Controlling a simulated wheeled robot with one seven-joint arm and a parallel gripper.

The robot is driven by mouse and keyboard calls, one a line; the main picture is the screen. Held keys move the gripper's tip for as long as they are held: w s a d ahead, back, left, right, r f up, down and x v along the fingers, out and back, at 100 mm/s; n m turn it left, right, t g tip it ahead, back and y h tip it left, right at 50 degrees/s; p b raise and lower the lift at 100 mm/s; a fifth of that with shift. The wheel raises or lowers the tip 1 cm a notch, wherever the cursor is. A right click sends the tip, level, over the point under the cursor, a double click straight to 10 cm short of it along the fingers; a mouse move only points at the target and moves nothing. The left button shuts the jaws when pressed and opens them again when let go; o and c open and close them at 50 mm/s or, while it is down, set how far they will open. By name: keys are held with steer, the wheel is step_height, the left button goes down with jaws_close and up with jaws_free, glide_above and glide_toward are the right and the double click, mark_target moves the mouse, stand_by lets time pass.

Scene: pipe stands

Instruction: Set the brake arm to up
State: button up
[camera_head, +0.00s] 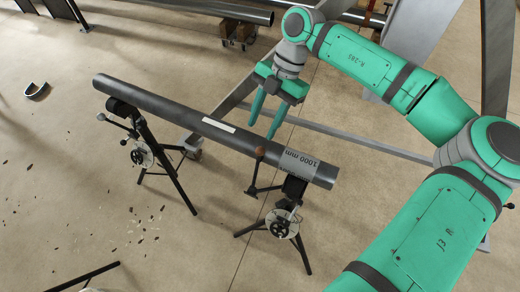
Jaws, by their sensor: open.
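A thin dark lever with a brown knob (259,153) stands beside the right pipe stand (283,220); it looks like the brake arm. Its knob end points up in the picture, in front of the pipe, and its lower end meets a dark bar near the stand's head. My gripper (262,131) has two green fingers pointing down, spread apart and empty. The fingertips are just above the knob in the picture, apparently on the far side of the pipe. I cannot tell their depth from the lever.
A long dark pipe (165,108) lies across the right stand and a left stand (143,155) with similar levers. A grey metal frame (350,133) stands behind. Another large pipe (200,10) lies at the back. Debris dots the left floor; the front middle floor is clear.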

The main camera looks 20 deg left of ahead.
mark_target(260, 151)
steer(key=shift+m, duration=0.3)
steer(key=x, duration=0.3)
steer(key=d+x, duration=0.1)
steer(key=x, duration=0.2)
steer(key=d+x, duration=0.1)
steer(key=x, duration=0.3)
steer(key=shift+w+f, duration=0.35)
steer(key=shift+w, duration=0.05)
jaws_close()
steer(key=shift+w+h, duration=0.1)
steer(key=shift+h, duration=0.2)
